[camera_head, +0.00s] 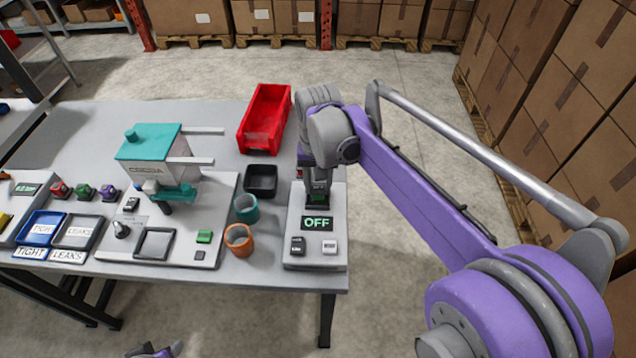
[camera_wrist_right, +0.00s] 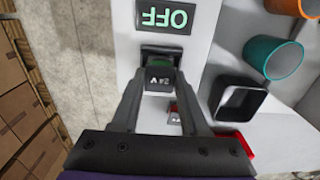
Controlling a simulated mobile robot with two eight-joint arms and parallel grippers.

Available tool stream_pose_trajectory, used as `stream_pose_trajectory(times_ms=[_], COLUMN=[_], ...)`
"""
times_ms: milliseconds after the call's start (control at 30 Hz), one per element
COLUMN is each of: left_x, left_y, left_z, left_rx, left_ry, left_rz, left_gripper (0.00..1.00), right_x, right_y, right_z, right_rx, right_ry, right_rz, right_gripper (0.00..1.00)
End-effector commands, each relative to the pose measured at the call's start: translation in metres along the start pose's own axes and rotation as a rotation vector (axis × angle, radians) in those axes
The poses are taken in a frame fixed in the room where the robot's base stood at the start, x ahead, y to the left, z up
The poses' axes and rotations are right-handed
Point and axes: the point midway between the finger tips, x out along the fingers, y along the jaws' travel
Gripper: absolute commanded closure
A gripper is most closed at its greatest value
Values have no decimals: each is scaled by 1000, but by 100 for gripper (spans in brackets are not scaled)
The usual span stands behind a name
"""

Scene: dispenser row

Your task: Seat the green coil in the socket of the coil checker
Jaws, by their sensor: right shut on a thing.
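The coil checker (camera_head: 297,232) is a pale box at the table's right front, its display reading OFF. My right gripper (camera_head: 319,186) points down over the back of the checker, shut on the green coil (camera_head: 318,198). In the right wrist view the green coil (camera_wrist_right: 160,62), with a dark top bearing partly legible white lettering, is between the fingers. It is at the dark square socket (camera_wrist_right: 148,52); the fingers and coil hide most of the opening, so I cannot tell how deep it sits. A small part of my left gripper (camera_head: 155,350) shows at the bottom edge.
Left of the checker stand a teal cup (camera_head: 246,209), an orange cup (camera_head: 239,240) and a black bin (camera_head: 261,180). A red bin (camera_head: 264,118) is behind. A teal-topped machine (camera_head: 152,152) and labelled trays (camera_head: 42,228) are farther left. The table's edge is close on the right.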

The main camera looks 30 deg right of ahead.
Motion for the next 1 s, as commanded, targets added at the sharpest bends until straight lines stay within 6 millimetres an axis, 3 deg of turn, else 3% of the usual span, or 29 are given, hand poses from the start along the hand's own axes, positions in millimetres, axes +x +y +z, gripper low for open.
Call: stream_pose_trajectory(times_ms=[467,500,667,867,1000], left_x=[1,1,1,1,1], left_y=[0,0,0,0,0], left_z=[1,1,1,1,1], left_rx=[0,0,0,0,0], left_ry=[-1,-1,-1,-1,-1], left_rz=[0,0,0,0,0], left_gripper=[50,50,50,50,50], right_x=[3,3,3,3,3], right_y=[0,0,0,0,0], right_z=[0,0,0,0,0], right_rx=[0,0,0,0,0], right_ry=[0,0,0,0,0], right_rz=[0,0,0,0,0], right_gripper=[100,49,21,21,1])
